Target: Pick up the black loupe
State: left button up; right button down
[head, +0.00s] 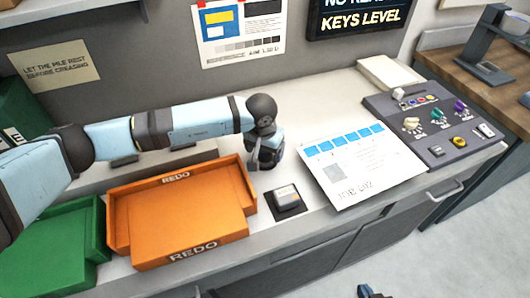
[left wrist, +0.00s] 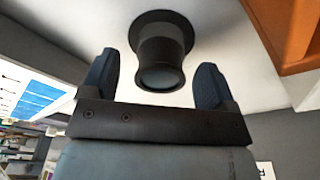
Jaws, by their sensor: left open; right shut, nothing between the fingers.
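The black loupe (left wrist: 160,52) shows in the left wrist view, a dark flared cylinder with a glassy end facing the camera. It lies ahead of my left gripper (left wrist: 155,82), between the lines of its two open fingers, with a visible gap on each side. In the head view my left gripper (head: 262,163) points down at the counter, just right of the orange tray. I cannot make out the loupe there; the gripper and arm probably cover it. My right gripper (head: 371,292) shows only at the bottom edge of the head view, shut and empty.
The orange REDO tray (head: 178,256) stands close left of the left gripper, with a green tray (head: 50,255) beyond. A small black device (head: 287,198) sits in front. A printed sheet (head: 352,168) and a control panel (head: 440,125) lie to the right.

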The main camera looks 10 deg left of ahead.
pick_arm(q)
notch_tip(320, 180, down, 2)
jog(key=shift+w, duration=0.15)
jog(key=shift+c, duration=0.2)
jog(key=c, duration=1)
jog(key=shift+o, duration=0.2)
jog(key=shift+r, duration=0.1)
